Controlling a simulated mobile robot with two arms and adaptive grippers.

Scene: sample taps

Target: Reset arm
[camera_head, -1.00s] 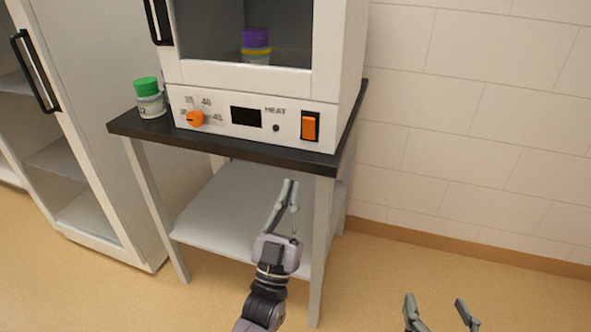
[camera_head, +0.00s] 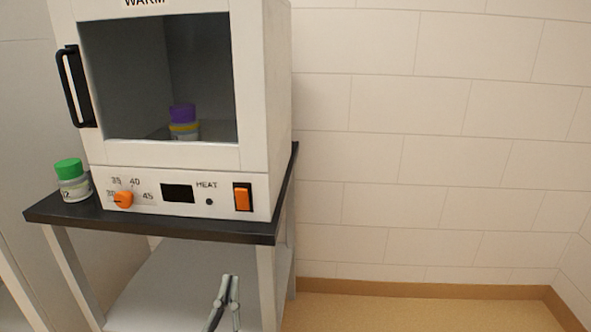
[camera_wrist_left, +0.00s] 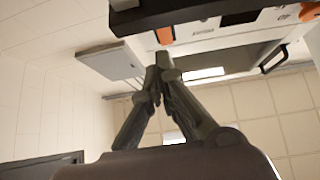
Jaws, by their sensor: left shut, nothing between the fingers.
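My left gripper (camera_head: 230,279) is at the bottom of the head view, in front of the lower shelf of the table. Its fingers are together and nothing shows between them. In the left wrist view its fingers (camera_wrist_left: 158,72) meet at the tips, with the incubator and its table above and beyond them. My right gripper is out of view.
A white incubator (camera_head: 262,100) with an orange switch and knob stands on a black-topped table (camera_head: 250,229). A purple-capped jar (camera_head: 183,121) is inside. A green-capped jar (camera_head: 72,181) stands at the table's left. Floor (camera_head: 400,312) to the right is clear.

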